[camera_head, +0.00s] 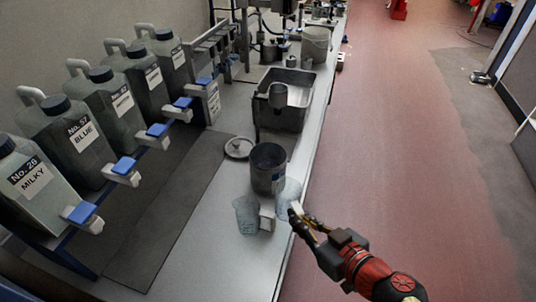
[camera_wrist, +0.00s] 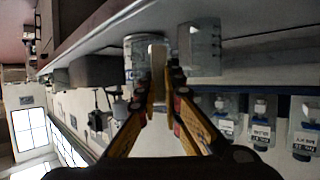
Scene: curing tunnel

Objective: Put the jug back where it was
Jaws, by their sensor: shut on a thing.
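My gripper (camera_head: 296,213) is shut on the pale handle (camera_wrist: 157,62) of a clear, measuring-type jug (camera_head: 287,190), close to the counter's front edge. The held jug appears upright; I cannot tell whether its base touches the counter. In the wrist view, which is upside down, this jug (camera_wrist: 138,50) sits just behind the fingers. A second clear jug (camera_head: 246,214) with a whitish handle (camera_head: 267,221) stands on the counter to the left. It also shows in the wrist view (camera_wrist: 205,48).
A dark metal pot (camera_head: 268,170) stands just behind the jugs, with a round lid (camera_head: 238,148) beside it. A grey basin (camera_head: 283,116) is farther back. Several labelled bottles (camera_head: 82,137) line the left over a dark mat (camera_head: 165,219). The red floor (camera_head: 390,150) is open.

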